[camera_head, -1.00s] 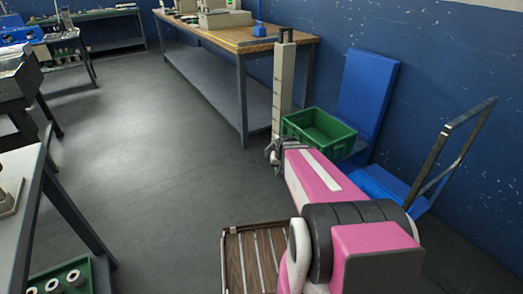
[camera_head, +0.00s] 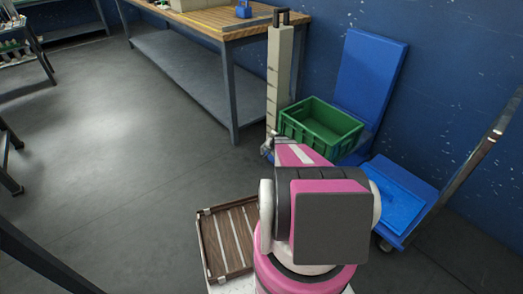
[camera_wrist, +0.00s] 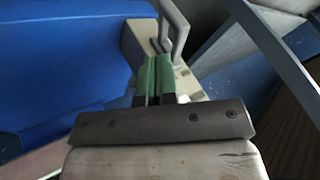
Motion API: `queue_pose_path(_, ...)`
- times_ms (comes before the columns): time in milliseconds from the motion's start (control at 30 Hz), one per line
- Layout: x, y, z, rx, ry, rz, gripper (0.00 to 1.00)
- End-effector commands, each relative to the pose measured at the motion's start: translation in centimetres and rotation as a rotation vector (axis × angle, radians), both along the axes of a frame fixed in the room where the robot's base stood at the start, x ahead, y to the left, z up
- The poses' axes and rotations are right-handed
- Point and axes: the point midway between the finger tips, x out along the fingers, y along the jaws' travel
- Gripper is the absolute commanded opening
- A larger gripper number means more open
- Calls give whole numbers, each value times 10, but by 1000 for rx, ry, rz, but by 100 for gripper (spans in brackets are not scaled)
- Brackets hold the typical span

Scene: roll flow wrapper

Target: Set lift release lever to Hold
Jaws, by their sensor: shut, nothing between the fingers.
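The lift's tall beige column (camera_head: 280,80) stands upright beside the green crate, with a dark handle on top. In the wrist view a grey looped metal handle (camera_wrist: 176,28) rises beside a beige block (camera_wrist: 137,42). I cannot tell for sure whether this loop is the lift release lever, and no Hold marking is readable. My gripper (camera_wrist: 153,62) has green fingertips pressed together with nothing between them. They appear just below the loop in the picture; contact cannot be judged. In the head view my gripper (camera_head: 267,149) is near the column's foot, mostly hidden by my arm.
A green crate (camera_head: 332,136) stands right of the column, before a blue upright panel (camera_head: 366,75). A blue cart (camera_head: 404,196) with a metal push handle is at the right. A workbench (camera_head: 215,32) stands behind. Open floor (camera_head: 120,150) lies to the left.

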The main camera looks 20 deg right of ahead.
Motion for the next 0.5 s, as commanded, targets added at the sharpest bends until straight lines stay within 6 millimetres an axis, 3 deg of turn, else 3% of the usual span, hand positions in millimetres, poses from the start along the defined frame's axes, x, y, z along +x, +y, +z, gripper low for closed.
queue_pose_path(500,7,1,-9,0,1,2,0)
